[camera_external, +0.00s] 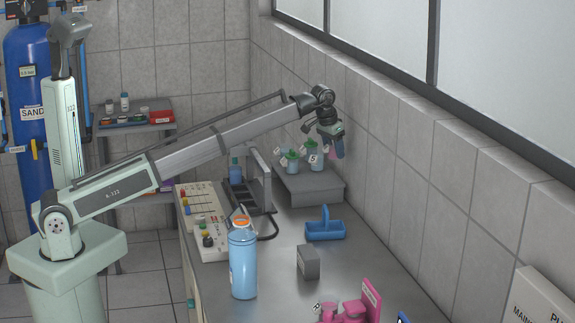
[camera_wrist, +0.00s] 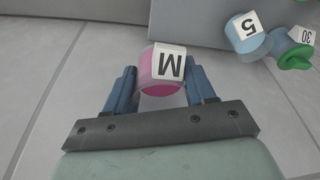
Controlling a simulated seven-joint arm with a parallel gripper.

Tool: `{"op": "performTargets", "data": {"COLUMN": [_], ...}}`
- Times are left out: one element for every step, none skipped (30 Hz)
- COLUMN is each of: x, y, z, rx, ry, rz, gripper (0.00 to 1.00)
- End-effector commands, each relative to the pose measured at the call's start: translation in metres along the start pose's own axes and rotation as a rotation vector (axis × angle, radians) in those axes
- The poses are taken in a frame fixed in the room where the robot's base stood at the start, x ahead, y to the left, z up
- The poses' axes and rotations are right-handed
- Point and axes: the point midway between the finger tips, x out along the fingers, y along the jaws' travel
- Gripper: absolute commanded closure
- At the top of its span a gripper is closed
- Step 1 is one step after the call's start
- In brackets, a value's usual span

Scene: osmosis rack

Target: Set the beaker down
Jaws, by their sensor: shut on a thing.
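The beaker (camera_wrist: 147,72) has pink contents and a white label marked M. In the wrist view it sits between the two blue fingers of my gripper (camera_wrist: 162,90), which is shut on it. In the external view my gripper (camera_external: 337,148) is at the end of the outstretched arm, high near the right wall and by the grey raised stand (camera_external: 318,194). Only a little pink of the beaker (camera_external: 331,153) shows there, mostly hidden by the fingers. I cannot tell its exact height or whether it touches anything.
A container marked 5 (camera_external: 316,160) and one marked 30 (camera_wrist: 290,52), with green parts, stand close by. A blue handled tray (camera_external: 325,231), a grey block (camera_external: 308,263), a blue bottle (camera_external: 243,265) and a control panel (camera_external: 203,220) are on the bench. Pink items stand at the front.

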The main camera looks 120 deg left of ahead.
Motion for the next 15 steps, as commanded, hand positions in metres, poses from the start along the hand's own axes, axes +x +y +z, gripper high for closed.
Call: {"op": "performTargets", "data": {"x": [0.000, 0.000, 0.000, 0.000, 0.000, 0.000, 0.000, 0.000, 0.000, 0.000, 0.000, -0.001, -0.001, -0.001, -0.001], "y": [0.023, 0.035, 0.052, 0.065, 0.078, 0.095, 0.107, 0.119, 0.136, 0.148, 0.161, 0.177, 0.189, 0.200, 0.216], "z": [0.005, 0.008, 0.013, 0.017, 0.021, 0.026, 0.030, 0.035, 0.041, 0.046, 0.051, 0.058, 0.064, 0.070, 0.078], "rx": [0.023, 0.036, 0.054, 0.067, 0.081, 0.098, 0.111, 0.124, 0.142, 0.155, 0.169, 0.186, 0.199, 0.212, 0.230], "ry": [0.000, 0.000, 0.000, -0.001, -0.001, -0.001, -0.001, -0.001, -0.001, -0.001, -0.001, -0.001, -0.001, 0.000, 0.000], "rz": [0.007, 0.010, 0.015, 0.019, 0.022, 0.027, 0.031, 0.034, 0.039, 0.043, 0.047, 0.051, 0.055, 0.059, 0.064], "gripper": [0.76, 0.76, 0.76, 0.76, 0.76, 0.76, 0.76, 0.76, 0.76, 0.76, 0.76, 0.76, 0.76, 0.76, 0.76]}}
